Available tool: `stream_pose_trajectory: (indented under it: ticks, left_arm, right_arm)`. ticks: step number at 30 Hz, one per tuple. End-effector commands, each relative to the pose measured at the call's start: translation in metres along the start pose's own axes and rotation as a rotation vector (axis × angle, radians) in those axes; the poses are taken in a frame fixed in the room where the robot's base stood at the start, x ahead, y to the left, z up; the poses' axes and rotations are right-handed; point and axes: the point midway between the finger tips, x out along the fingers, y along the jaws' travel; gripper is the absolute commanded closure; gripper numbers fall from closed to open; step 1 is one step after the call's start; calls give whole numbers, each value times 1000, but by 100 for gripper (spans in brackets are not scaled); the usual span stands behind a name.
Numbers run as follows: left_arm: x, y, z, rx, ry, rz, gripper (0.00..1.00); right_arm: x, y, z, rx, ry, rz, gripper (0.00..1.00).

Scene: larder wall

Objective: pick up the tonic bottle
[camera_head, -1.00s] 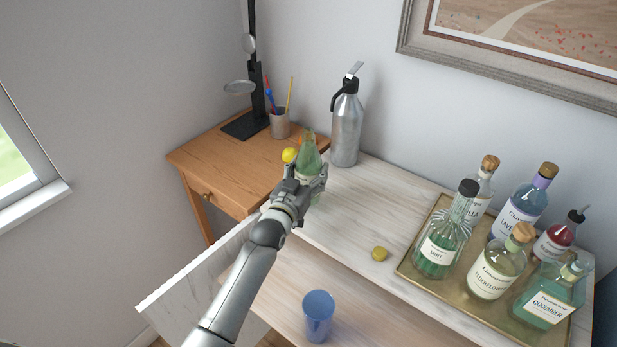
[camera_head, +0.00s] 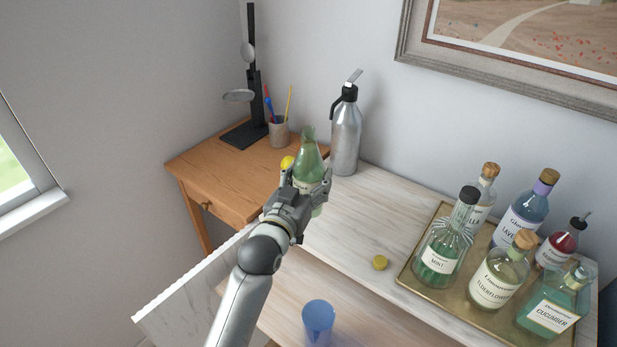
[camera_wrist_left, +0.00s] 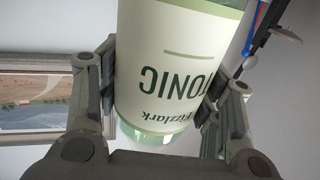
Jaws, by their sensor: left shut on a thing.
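The tonic bottle (camera_head: 308,158) is pale green glass with a cream label, upright near the left end of the white marbled shelf top. My left gripper (camera_head: 311,187) is shut around its body. In the left wrist view, the label with TONIC on it (camera_wrist_left: 165,75) appears upside down between the two fingers (camera_wrist_left: 160,95). The gripper hides most of the lower bottle in the head view. I cannot tell whether its base is clear of the surface. My right gripper is not in view.
A silver siphon (camera_head: 346,135) stands close behind the bottle. A brass tray (camera_head: 407,268) with several syrup bottles is at right. A blue cup (camera_head: 318,320) is lower in front. A wooden table (camera_head: 215,165) stands left.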

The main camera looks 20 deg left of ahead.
Motion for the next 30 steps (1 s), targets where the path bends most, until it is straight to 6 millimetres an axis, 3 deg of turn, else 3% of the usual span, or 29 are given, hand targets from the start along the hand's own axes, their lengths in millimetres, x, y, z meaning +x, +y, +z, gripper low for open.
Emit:
stream_pose_trajectory:
  ticks: [15,30]
  left_arm:
    - [-38,18,-22,-1,8,0,92]
    - [-55,25,-30,-1,9,0,92]
  right_arm:
    - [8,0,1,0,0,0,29]
    - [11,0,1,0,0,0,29]
